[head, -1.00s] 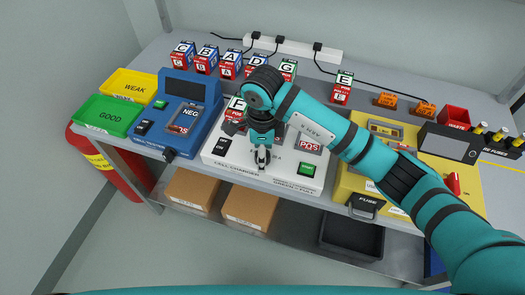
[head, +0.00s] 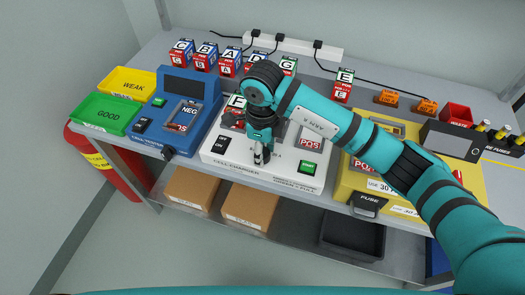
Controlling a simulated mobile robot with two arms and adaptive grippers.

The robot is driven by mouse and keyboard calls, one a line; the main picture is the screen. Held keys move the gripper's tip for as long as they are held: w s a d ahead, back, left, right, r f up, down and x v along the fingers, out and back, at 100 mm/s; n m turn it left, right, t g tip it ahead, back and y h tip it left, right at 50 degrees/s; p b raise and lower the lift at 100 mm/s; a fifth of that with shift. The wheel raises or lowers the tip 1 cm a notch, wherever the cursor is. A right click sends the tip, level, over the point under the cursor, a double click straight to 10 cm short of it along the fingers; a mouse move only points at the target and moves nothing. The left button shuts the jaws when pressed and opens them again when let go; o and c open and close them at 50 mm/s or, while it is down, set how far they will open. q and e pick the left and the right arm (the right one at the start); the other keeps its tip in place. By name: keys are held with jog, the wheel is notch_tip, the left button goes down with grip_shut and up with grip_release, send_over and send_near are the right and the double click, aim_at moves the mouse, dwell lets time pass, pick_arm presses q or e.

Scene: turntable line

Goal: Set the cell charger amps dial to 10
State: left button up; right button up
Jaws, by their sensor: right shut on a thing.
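The cell charger (head: 277,173) is the white box in the middle of the bench, with its name printed along the front. My right gripper (head: 259,157) points down over the middle of its panel. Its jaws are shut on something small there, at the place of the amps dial. The dial and its pointer are hidden by the jaws, so its setting cannot be read. The off/on switch (head: 221,143) is left of the gripper and the green start button (head: 308,167) is right of it. My left gripper is out of view.
A blue tester (head: 168,137) stands left of the charger, and a yellow unit (head: 350,186) stands right. Lettered cells (head: 205,58) line the back. A cell marked F (head: 236,103) stands close behind my gripper. Green (head: 99,130) and yellow trays are at far left.

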jog(key=m+b, duration=0.2)
jog(key=m, duration=0.2)
jog(key=shift+w+m, duration=0.1)
jog(key=shift+m, duration=0.2)
jog(key=m+b, duration=0.1)
jog(key=m, duration=0.3)
jog(key=shift+r, duration=0.1)
jog(key=shift+m, duration=0.3)
jog(key=o, duration=1.2)
jog(key=shift+c, duration=0.2)
notch_tip(320, 180, up, 12)
